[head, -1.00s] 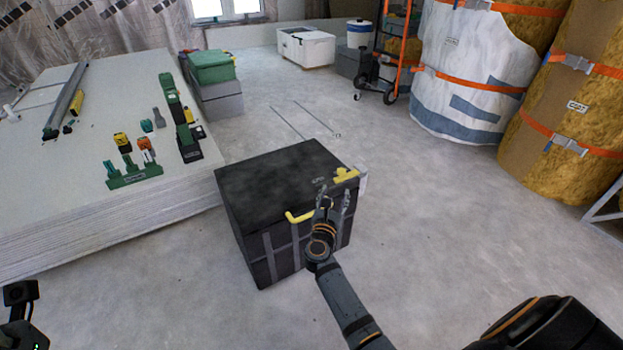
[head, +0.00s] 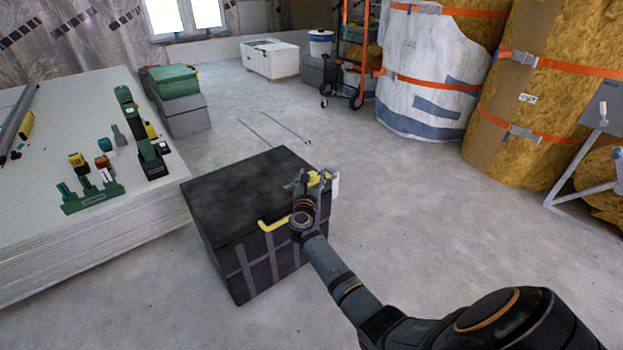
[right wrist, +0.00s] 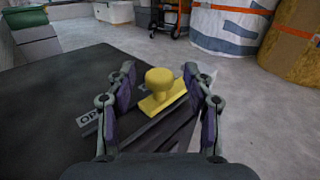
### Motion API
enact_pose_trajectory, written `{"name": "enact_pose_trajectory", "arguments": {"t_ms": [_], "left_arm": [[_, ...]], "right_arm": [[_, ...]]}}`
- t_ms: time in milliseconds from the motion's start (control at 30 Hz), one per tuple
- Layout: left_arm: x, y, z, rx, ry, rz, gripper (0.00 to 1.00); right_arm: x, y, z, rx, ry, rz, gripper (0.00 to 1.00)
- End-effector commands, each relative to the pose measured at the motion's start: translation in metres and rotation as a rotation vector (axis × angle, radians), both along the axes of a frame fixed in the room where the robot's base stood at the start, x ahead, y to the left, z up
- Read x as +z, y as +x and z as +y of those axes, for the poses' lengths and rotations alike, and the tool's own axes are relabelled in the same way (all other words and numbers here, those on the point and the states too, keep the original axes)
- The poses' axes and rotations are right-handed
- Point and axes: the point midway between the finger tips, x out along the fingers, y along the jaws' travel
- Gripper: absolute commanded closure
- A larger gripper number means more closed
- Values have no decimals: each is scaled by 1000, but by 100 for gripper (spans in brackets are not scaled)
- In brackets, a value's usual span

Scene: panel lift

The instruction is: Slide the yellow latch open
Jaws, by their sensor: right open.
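The black box (head: 235,196) stands on the floor in the middle of the head view. The yellow latch (head: 314,177) is at its right end, partly hidden by my right gripper (head: 311,178). In the right wrist view the latch (right wrist: 164,90) is a round yellow knob on a flat plate, with a label partly reading "OP" to its left. My right gripper (right wrist: 165,92) is open, with one finger on each side of the knob; I cannot tell whether they touch it. A bent yellow handle (head: 272,224) is on the box's front edge. My left gripper is not in view.
A stack of pale boards (head: 85,232) with green tools on top stands to the left. Green and grey cases (head: 180,100) are behind it. Large strapped rolls (head: 430,70) stand at the back right. The floor right of the box is clear.

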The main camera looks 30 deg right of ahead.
Motion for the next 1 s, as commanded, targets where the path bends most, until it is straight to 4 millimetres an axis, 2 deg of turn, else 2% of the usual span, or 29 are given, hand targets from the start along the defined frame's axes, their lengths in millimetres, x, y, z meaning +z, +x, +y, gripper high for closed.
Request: {"name": "enact_pose_trajectory", "arguments": {"t_ms": [33, 67, 400, 700, 900, 1000], "left_arm": [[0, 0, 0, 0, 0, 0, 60], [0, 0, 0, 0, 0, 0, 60], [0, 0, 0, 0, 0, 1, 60], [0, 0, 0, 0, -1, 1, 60], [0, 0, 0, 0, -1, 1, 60], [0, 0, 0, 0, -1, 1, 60]], "right_arm": [[0, 0, 0, 0, 0, 0, 49], [0, 0, 0, 0, 0, 0, 53], [0, 0, 0, 0, 0, 0, 99], [0, 0, 2, 1, 1, 0, 100], [-1, -2, 26, 2, 5, 0, 100], [-1, -3, 32, 1, 1, 0, 100]]}}
